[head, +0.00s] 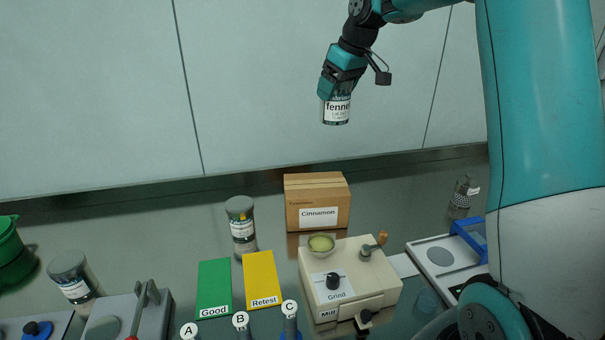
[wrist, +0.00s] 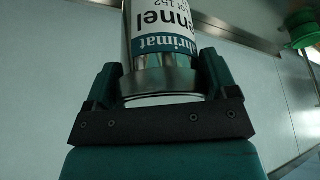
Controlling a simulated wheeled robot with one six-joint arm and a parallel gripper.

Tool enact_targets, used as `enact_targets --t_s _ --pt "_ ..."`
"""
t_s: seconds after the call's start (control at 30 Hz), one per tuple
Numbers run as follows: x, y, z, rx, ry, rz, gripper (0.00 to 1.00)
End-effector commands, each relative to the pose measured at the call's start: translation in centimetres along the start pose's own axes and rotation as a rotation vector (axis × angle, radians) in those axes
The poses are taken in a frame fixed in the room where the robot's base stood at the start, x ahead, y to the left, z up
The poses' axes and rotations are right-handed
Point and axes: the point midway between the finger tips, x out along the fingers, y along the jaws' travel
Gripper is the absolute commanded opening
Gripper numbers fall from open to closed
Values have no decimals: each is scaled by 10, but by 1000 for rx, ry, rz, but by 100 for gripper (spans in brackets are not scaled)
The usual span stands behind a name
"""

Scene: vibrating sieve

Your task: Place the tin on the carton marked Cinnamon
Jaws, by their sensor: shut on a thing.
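My gripper (head: 336,92) is shut on the fennel tin (head: 336,110) and holds it upright, high above the bench against the wall. In the wrist view the tin (wrist: 165,35) sits between the two fingers, its white and blue label showing part of the word fennel. The carton marked Cinnamon (head: 304,210) is a brown cardboard box on the bench near the back wall. The tin is well above the carton and a little to its right in the head view. The carton's top (head: 315,180) is bare.
The mill (head: 340,292) with a bowl (head: 321,244) stands in front of the carton. A lidded jar (head: 241,225) stands left of it. Green Good (head: 214,285) and yellow Retest (head: 262,275) mats lie left of the mill. A scale (head: 440,258) is at the right.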

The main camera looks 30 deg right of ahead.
Motion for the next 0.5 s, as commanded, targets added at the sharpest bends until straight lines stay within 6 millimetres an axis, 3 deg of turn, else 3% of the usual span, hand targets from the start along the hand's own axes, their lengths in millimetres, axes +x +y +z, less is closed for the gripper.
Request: enact_targets --t_s 0.17,0.5 --pt "13 0 6 3 -2 -3 48" --pt "97 -3 39 -1 -5 -6 48"
